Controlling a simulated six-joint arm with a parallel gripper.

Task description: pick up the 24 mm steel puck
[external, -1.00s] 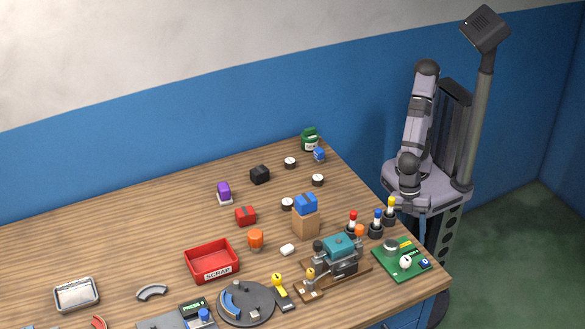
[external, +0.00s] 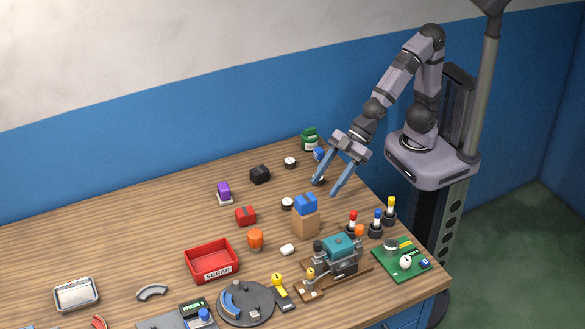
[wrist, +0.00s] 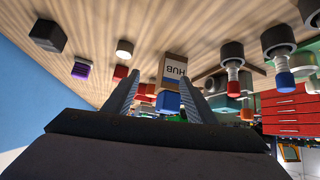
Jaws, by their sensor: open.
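One puck (external: 290,162) is near the back edge and another puck (external: 287,203) is left of the cardboard box. A third is mostly hidden behind my left finger. I cannot tell which is the 24 mm one. My gripper (external: 325,188) is open and empty, fingers pointing down-left over the table's right side. I cannot tell its height there. In the wrist view a pale-topped puck (wrist: 124,48) lies beyond the left finger, outside the jaws.
Tools in black stands (external: 376,226) are at the right. A black block (external: 260,174) is left.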

